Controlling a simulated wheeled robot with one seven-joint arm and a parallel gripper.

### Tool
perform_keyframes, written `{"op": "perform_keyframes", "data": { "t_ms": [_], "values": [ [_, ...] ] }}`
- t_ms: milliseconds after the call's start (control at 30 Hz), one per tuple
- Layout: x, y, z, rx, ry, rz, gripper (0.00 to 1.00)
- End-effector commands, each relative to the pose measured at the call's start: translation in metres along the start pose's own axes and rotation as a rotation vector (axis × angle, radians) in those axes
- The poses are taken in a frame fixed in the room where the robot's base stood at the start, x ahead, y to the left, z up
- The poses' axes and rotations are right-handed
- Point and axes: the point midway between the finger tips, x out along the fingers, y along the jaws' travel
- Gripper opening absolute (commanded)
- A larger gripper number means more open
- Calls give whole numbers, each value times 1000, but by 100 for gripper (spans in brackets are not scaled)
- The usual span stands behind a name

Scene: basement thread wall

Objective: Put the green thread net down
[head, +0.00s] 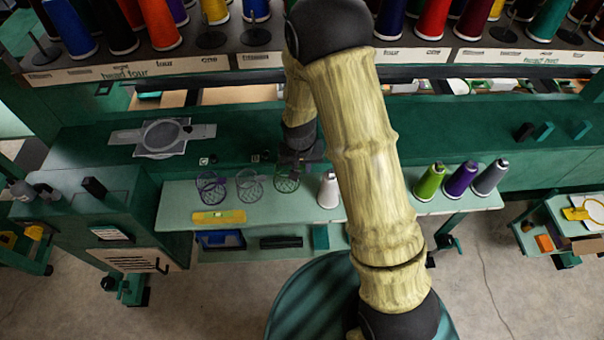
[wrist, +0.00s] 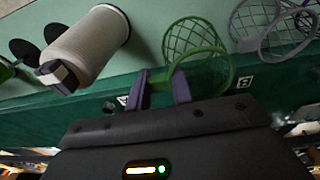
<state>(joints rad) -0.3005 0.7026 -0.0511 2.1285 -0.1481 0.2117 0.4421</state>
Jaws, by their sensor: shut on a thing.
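The green thread net (wrist: 192,48) is a small open mesh cup with a green rim. In the wrist view my gripper (wrist: 166,84) is shut on its rim. In the head view the green net (head: 287,181) hangs below my gripper (head: 297,160) over the pale green shelf (head: 370,208). Its mesh end looks near or on the shelf surface; I cannot tell whether it touches. A grey net (head: 249,186) and a purple net (head: 211,188) stand in a row to its left.
A white thread cone (head: 328,190) stands close on the right, also large in the wrist view (wrist: 92,45). Green (head: 429,183), purple (head: 461,179) and grey (head: 490,178) cones stand farther right. A yellow level (head: 218,217) lies at the shelf's front left.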

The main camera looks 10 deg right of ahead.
Motion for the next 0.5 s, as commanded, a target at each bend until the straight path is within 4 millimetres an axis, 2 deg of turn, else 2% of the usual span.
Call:
{"op": "perform_keyframes", "data": {
  "t_ms": [333, 500],
  "values": [
    [35, -1, 5, -1, -4, 2, 1],
    [41, -1, 5, 0, 0, 0, 1]
  ]
}}
